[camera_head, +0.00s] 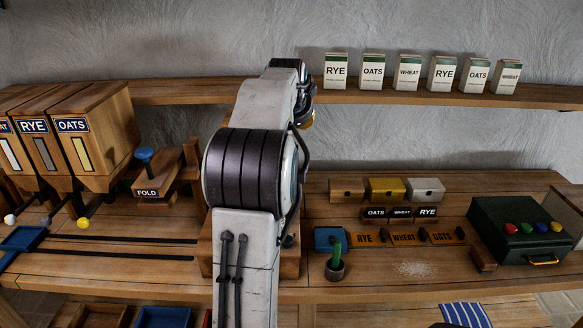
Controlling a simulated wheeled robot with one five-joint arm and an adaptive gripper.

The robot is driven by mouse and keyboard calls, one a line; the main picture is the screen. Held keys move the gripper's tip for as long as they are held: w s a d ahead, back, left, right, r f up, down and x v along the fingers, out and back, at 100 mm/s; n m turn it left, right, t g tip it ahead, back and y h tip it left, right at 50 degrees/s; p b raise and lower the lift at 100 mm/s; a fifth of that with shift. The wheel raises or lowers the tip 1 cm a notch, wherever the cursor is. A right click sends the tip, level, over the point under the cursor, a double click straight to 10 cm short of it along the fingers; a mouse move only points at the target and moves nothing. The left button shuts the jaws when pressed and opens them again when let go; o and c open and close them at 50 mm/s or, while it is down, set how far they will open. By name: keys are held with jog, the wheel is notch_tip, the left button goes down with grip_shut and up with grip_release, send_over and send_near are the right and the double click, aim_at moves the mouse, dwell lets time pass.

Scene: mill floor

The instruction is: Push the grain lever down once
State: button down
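Grain hoppers stand at the left, one labelled RYE (34,126), one labelled OATS (72,125), and one cut off by the left edge with only part of its label showing. Below them are levers with a white knob (10,219) and a yellow knob (83,223). Another lever (47,218) sits between these two. Which one is meant by the grain lever is not marked. My arm rises through the middle of the view, right of the hoppers. My gripper is not visible; the arm's far end is hidden behind its own links.
A wooden FOLD device (165,178) with a blue knob (145,155) stands between hoppers and arm. A blue tray (22,238) sits by dark rails (125,239).

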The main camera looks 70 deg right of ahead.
jog(key=shift+f, duration=0.2)
dwell(0.4)
notch_tip(320, 180, down, 6)
jog(key=b, duration=0.7)
jog(key=shift+f, duration=0.2)
jog(key=shift+f+b, duration=0.85)
jog(key=shift+f, duration=0.2)
